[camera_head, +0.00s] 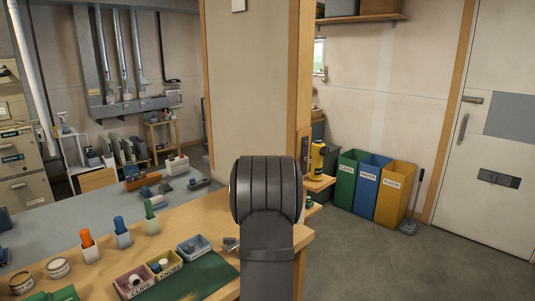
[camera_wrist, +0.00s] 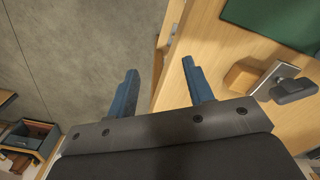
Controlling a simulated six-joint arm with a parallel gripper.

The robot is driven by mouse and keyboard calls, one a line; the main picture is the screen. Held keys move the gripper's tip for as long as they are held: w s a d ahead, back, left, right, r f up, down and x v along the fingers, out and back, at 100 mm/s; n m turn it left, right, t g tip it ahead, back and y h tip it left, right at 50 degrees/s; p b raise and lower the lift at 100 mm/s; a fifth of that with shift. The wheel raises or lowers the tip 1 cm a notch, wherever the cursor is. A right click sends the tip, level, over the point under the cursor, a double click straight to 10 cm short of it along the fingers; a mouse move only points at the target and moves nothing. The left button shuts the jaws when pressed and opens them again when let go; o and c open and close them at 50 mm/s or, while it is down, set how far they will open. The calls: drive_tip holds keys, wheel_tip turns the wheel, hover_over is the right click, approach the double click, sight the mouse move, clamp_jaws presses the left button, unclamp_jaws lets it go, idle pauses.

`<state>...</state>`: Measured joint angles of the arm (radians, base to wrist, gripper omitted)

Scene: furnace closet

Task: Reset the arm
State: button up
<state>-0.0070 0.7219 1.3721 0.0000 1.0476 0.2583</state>
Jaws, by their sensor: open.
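My gripper (camera_wrist: 163,88) shows in the wrist view with its two blue fingers spread apart. It is open, with nothing between the fingers. The fingers are above the edge of the wooden bench (camera_wrist: 215,45), with the grey floor (camera_wrist: 80,50) to their left in that view. In the head view my arm rises in front of the bench's right end, and the gripper itself is not visible there.
Bins labelled clips (camera_head: 133,281) and knobs (camera_head: 163,267) and a blue bin (camera_head: 193,248) stand on the bench by a green mat (camera_head: 205,278). Green, blue and yellow recycling bins (camera_head: 394,194) stand at the right wall. Floor (camera_head: 400,262) before them is clear.

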drive_tip(key=s+f+n, duration=0.2)
drive_tip(key=s+f, duration=0.5)
drive_tip(key=f, duration=0.3)
drive_tip(key=shift+s+d, duration=0.2)
drive_tip(key=shift+s, duration=0.1)
drive_tip(key=shift+r, duration=0.1)
drive_tip(key=w+a+r+m, duration=0.1)
drive_tip(key=w+r, duration=0.4)
drive_tip(key=r, duration=0.3)
drive_tip(key=w+a+r+m, duration=0.1)
drive_tip(key=w+r+m, duration=0.1)
drive_tip(key=w+r, duration=0.4)
drive_tip(key=shift+r, duration=1.55)
drive_tip(key=shift+d+f, duration=0.1)
